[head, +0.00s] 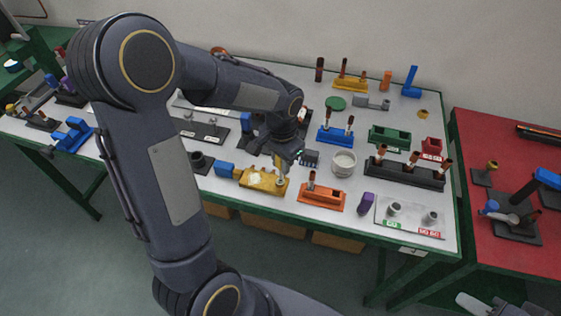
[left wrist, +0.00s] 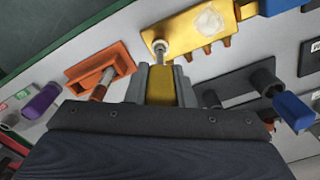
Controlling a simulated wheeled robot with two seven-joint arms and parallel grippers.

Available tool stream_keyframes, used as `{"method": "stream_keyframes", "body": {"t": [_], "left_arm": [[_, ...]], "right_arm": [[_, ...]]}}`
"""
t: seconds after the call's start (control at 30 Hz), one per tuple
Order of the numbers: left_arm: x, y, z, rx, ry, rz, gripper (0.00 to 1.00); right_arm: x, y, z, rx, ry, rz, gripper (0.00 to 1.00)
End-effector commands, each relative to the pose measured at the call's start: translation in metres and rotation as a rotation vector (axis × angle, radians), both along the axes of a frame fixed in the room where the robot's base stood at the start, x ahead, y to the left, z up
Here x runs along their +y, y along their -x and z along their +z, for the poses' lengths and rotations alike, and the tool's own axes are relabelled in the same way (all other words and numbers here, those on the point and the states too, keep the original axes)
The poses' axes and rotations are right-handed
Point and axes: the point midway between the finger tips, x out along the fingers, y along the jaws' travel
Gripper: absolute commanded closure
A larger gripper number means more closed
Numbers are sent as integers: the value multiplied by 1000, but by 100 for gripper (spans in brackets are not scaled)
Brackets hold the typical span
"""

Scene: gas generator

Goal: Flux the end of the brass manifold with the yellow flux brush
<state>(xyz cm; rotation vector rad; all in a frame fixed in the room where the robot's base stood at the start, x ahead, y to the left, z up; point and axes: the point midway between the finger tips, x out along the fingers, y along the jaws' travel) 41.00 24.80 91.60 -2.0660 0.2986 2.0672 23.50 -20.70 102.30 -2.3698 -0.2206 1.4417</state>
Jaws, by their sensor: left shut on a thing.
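My left gripper (head: 288,152) reaches down over the middle of the bench and is shut on the yellow flux brush (head: 278,161). In the left wrist view the brush's yellow handle (left wrist: 160,88) is pinched between the grey fingers. Its metal tip (left wrist: 160,48) points at the near end of the brass manifold (left wrist: 205,24) and overlaps it in the picture; I cannot tell if they touch. Light grey parts (head: 478,303) at the bottom right may be my right gripper.
An orange fixture (head: 320,197) lies close to the right of the manifold, and a blue block (head: 224,170) to its left. A white round pot (head: 344,163) stands behind. A black rack (head: 404,174) and a purple block (head: 367,201) are further right. The bench is crowded.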

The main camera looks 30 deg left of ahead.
Motion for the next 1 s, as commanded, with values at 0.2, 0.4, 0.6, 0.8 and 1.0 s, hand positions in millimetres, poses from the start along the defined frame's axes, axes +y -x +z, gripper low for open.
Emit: {"method": "stream_keyframes", "body": {"t": [0.2,0.4,0.6,0.8,1.0], "left_arm": [[3,1,0,0,0,1,95],[3,1,1,0,0,0,95],[2,0,13,-2,1,0,95],[2,0,30,-2,1,0,95],[2,0,46,-1,0,0,95]], "right_arm": [[0,0,0,0,0,0,64],[0,0,1,0,0,0,64],[0,0,11,0,0,0,64],[0,0,25,0,0,0,64],[0,0,37,0,0,0,64]]}}
